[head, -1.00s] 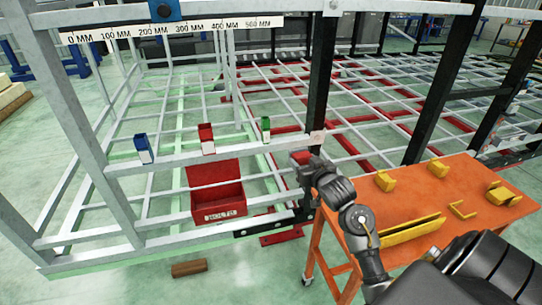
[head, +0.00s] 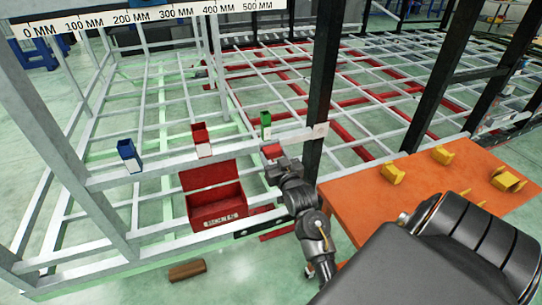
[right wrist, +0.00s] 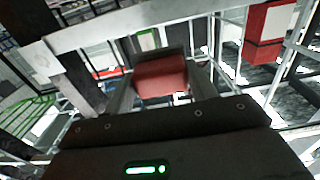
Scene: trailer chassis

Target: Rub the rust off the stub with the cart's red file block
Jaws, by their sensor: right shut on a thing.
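My right gripper (head: 275,163) is shut on the red file block (head: 272,151). In the right wrist view the block (right wrist: 160,77) sits between the two fingers. The stub (head: 318,132) is the pale end of the grey rail beside a black post, with a faint brownish patch. In the head view the block is left of and a little below the stub, apart from it. The stub end also shows at the upper left of the right wrist view (right wrist: 42,58). My left gripper is not in view.
Blue (head: 129,155), red (head: 201,140) and green (head: 266,124) holders stand along the rail. An open red box (head: 216,206) is below it. The orange cart (head: 350,198) carries yellow brackets (head: 393,174) at right. A brown block (head: 187,271) lies on the floor.

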